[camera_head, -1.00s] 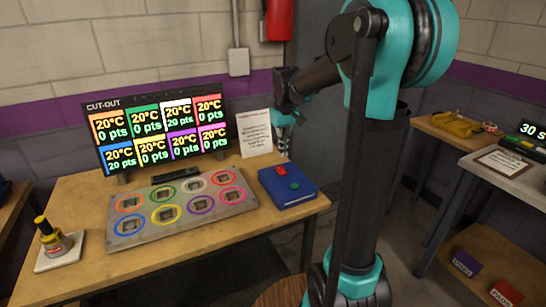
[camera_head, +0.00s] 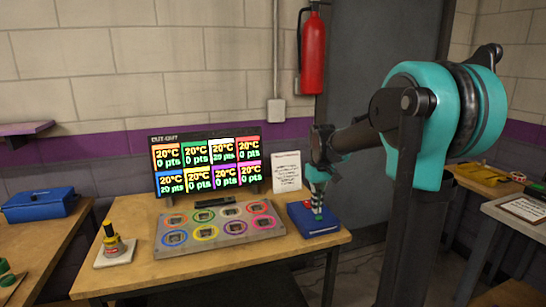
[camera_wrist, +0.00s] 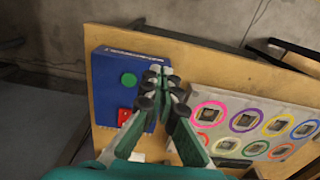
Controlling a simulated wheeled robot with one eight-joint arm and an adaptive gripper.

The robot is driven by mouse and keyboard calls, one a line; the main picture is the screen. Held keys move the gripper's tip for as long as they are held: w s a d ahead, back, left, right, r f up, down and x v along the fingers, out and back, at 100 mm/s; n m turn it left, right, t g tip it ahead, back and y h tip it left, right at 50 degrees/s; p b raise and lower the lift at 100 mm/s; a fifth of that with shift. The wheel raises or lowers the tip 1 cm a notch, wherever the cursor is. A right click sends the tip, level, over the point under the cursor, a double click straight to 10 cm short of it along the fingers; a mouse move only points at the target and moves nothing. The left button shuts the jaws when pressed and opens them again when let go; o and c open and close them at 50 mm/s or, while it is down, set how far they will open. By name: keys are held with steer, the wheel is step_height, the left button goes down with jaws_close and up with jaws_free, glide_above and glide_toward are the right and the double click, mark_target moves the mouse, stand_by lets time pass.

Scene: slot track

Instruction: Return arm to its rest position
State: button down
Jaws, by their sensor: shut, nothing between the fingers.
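My gripper (camera_head: 317,212) is at the end of my outstretched arm, pointing down over the blue button box (camera_head: 299,216) at the table's right end. In the wrist view my gripper (camera_wrist: 161,76) has its fingertips together with nothing between them. The green button (camera_wrist: 128,80) and red button (camera_wrist: 124,117) of the box show to the left of the fingers. I cannot tell whether the fingertips touch the box. In the head view the fingers partly hide the box.
A grey panel (camera_head: 196,243) with several coloured rings lies left of the box. Behind it stand a score screen (camera_head: 207,160) and a white notice (camera_head: 287,171). A yellow-topped object (camera_head: 113,242) is at the table's left. A side table (camera_head: 525,208) stands at right.

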steer(key=s+d+f+m+t, duration=0.1)
steer(key=s+d+f+t, duration=0.1)
steer(key=s+f, duration=0.5)
steer(key=s+d+f+m+t, duration=0.2)
steer(key=s+f, duration=0.5)
steer(key=s, duration=0.7)
steer(key=shift+s+f+m, duration=0.3)
steer(key=shift+s+f, duration=0.05)
steer(key=shift+f, duration=0.05)
steer(key=shift+a, duration=0.1)
